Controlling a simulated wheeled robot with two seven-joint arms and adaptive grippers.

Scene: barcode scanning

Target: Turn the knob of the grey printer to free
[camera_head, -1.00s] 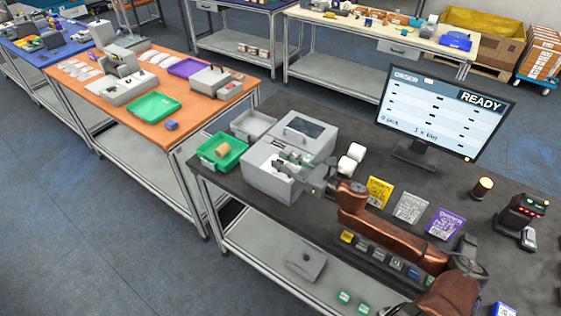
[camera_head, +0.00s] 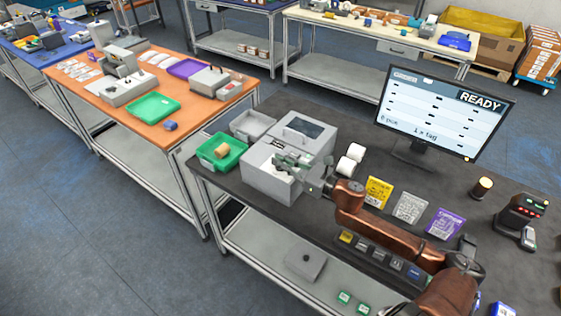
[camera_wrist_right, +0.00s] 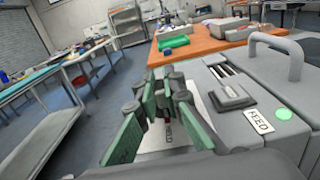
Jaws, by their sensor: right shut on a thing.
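The grey printer (camera_head: 268,182) stands at the left end of the dark table, with a dark window and a handle on its lid. In the right wrist view its body (camera_wrist_right: 290,130) fills the right side, with a FEED label and a round green button. My right gripper (camera_head: 290,162) is over the printer's front part. In the right wrist view its green-padded fingers (camera_wrist_right: 160,110) are shut on the knob, which they mostly hide. Lettering on a pale plate below the fingers is partly covered, so the knob's setting cannot be read. My left gripper is not in view.
A green tray (camera_head: 235,158) with a tan roll and a grey tray (camera_head: 252,117) stand left of the printer. White rolls (camera_head: 350,158), a monitor (camera_head: 440,110) reading READY and code cards (camera_head: 410,207) are to the right. My right arm crosses above the table.

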